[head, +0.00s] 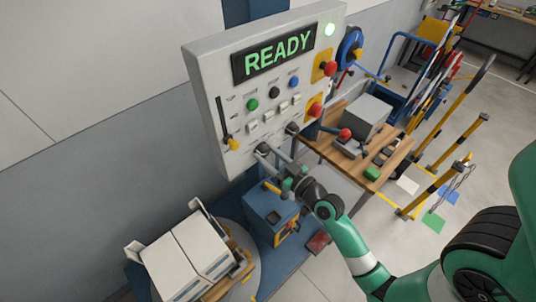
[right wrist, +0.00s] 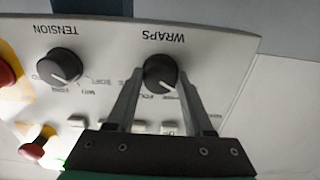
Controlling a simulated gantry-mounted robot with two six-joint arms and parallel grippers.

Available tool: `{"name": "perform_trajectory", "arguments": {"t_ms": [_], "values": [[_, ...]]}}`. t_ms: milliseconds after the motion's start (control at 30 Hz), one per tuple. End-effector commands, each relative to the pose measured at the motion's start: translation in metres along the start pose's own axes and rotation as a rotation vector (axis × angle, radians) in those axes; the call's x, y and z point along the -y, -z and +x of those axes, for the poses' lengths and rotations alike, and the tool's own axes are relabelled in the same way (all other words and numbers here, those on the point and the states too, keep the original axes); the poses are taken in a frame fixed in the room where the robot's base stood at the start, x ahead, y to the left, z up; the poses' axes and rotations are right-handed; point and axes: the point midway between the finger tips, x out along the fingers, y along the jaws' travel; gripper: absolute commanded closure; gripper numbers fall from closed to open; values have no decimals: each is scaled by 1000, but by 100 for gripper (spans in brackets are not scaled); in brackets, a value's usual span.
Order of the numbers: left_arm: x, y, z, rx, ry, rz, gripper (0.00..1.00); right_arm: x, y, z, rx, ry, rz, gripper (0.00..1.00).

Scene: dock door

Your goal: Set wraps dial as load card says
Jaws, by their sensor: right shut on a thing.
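The wraps dial (right wrist: 160,72) is a black round knob under an upside-down WRAPS label in the right wrist view. My right gripper (right wrist: 160,88) has a finger on each side of it and is shut on it. In the head view this dial (head: 262,148) is low on the control panel, with my right gripper (head: 275,154) at it. The dial's pointer is not clear, and its scale words are partly hidden by the fingers. I cannot pick out a readable load card. My left gripper is not in view.
The grey panel (head: 215,90) carries a green READY display (head: 275,53), buttons and red knobs. The tension dial (right wrist: 58,67) sits beside the wraps dial. White boxes (head: 185,262) stand on a turntable at lower left. A wooden bench (head: 338,150) is right of the panel.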

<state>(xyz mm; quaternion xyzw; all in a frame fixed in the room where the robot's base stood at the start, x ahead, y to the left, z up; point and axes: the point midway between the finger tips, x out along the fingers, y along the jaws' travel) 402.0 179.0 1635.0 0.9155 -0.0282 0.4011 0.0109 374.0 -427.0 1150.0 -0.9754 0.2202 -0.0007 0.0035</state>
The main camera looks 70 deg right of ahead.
Motion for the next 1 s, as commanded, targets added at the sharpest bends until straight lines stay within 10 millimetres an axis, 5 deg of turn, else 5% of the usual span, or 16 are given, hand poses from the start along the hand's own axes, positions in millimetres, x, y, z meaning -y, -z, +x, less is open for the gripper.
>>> {"name": "perform_trajectory", "arguments": {"t_ms": [367, 1000], "values": [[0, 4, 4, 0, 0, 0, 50, 0, 1, 0, 0, 0, 150, 100], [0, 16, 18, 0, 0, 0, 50, 0, 2, 0, 0, 0, 738, 100]]}}
